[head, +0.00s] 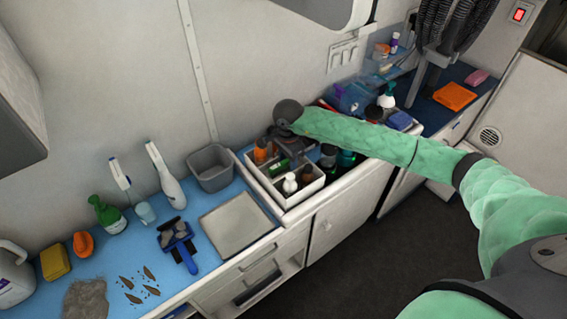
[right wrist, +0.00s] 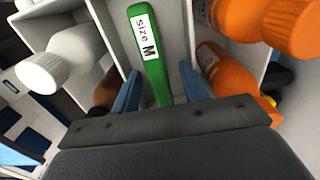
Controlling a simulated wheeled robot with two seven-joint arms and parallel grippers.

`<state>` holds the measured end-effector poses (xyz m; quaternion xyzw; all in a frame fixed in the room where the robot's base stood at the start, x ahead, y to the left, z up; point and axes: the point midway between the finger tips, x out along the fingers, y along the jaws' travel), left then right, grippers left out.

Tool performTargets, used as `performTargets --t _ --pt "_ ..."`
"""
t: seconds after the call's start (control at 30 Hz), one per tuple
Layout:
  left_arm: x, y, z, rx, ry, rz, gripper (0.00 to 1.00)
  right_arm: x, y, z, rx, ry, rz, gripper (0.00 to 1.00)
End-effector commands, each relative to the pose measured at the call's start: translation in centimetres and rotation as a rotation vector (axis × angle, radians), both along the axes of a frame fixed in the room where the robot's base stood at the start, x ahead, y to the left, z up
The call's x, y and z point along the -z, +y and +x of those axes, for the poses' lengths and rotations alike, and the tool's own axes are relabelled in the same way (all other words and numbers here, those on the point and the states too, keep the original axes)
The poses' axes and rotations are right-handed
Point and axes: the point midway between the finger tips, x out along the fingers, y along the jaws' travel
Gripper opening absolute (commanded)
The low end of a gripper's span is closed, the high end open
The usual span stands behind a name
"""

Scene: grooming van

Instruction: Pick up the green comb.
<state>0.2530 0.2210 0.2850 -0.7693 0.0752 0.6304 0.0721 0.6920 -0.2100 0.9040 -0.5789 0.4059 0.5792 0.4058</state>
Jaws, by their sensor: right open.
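The green comb (right wrist: 155,75) stands in a compartment of a white divided caddy (right wrist: 98,10), with a white "size M" label on it. In the head view a green piece that looks like the comb (head: 280,166) shows in the caddy, just below my right gripper (head: 282,138). In the right wrist view my right gripper (right wrist: 161,88) is open, its two blue fingers on either side of the comb's lower visible part. I cannot tell whether they touch it. The comb's lower end is hidden behind the gripper body. My left gripper is not in view.
A grey bin (head: 211,168) and a white tray (head: 238,224) are left of the caddy. Dark and green bottles (head: 346,158) stand to its right.

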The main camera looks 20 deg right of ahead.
Motion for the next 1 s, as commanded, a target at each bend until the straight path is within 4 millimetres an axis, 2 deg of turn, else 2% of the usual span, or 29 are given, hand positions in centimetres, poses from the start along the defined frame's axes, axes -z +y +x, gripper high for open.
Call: performTargets --t 0.37,0.5,0.6,1.0 --pt "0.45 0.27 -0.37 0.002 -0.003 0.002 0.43 0.55 0.01 -0.03 -0.001 0.0 0.0 0.44" --pt "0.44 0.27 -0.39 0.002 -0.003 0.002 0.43 0.53 0.02 -0.02 -0.001 0.0 0.0 0.16" --pt "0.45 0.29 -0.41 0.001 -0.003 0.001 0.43 0.53 0.01 -0.03 -0.001 0.0 0.0 0.0" --pt "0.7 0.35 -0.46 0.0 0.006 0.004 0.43 0.04 -0.01 0.06 0.0 -0.002 0.001 0.0"
